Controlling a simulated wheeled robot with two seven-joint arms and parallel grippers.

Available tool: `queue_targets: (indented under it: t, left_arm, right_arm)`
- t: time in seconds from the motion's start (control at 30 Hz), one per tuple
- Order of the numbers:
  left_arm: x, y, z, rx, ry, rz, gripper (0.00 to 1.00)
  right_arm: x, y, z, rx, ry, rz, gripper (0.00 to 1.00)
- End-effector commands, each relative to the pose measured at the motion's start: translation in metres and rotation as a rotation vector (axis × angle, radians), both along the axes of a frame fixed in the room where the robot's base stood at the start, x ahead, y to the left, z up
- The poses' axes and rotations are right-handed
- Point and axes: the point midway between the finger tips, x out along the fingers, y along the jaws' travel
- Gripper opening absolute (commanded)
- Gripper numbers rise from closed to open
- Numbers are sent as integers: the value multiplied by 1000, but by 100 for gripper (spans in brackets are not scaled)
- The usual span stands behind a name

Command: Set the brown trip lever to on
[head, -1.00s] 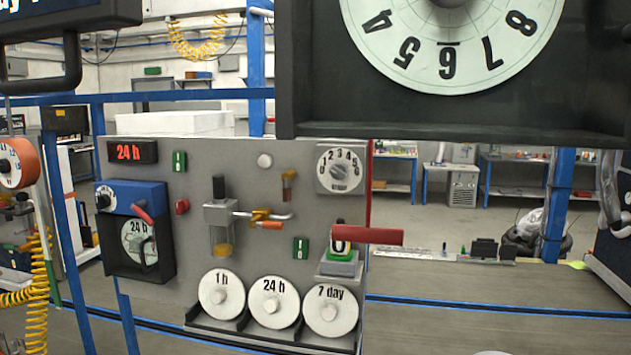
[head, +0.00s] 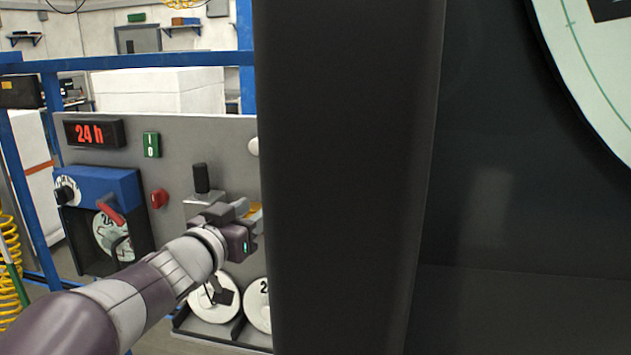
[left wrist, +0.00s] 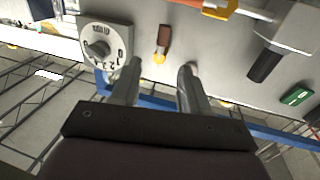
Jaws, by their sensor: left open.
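The brown trip lever (left wrist: 164,35) shows in the left wrist view, with a yellow-orange piece at its lower end. It sits on the grey panel (left wrist: 215,60). My left gripper (left wrist: 160,66) is open and empty. The lever appears between its two fingers in the picture, just beyond the tips, and I see no contact. In the head view, my left gripper (head: 229,208) is in front of the panel, and the lever is hidden behind a large dark casing. I cannot tell whether the lever is on or off.
The dark casing (head: 345,180) blocks the middle and right of the head view. In the left wrist view, a numbered dial (left wrist: 100,48) lies left of the lever and an orange-handled pipe (left wrist: 222,8) to its upper right. A red knob (head: 159,198) is on the panel.

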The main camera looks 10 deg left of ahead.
Motion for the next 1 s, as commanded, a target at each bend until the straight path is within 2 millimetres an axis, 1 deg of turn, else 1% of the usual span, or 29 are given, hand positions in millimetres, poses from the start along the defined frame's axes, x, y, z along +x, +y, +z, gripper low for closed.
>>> queue_targets:
  t: [0.07,0.17,0.4,0.5,0.6,0.77,1.0]
  left_arm:
    - [7,-1,0,-11,6,1,45]
    - [24,-6,0,-12,7,0,45]
    - [81,-19,2,-10,9,2,45]
    - [99,-23,1,-9,8,3,45]
    - [112,-26,1,-9,6,4,45]
    - [121,-28,-1,-9,7,4,45]
    - [122,-28,-1,-8,7,5,45]
  right_arm:
    - [0,0,2,0,0,0,0]
    - [0,0,6,0,0,0,0]
    - [0,0,21,0,0,0,0]
    - [0,0,26,0,0,0,0]
    - [0,0,30,0,0,0,0]
    - [0,0,32,0,0,0,0]
    - [0,0,31,0,0,0,0]
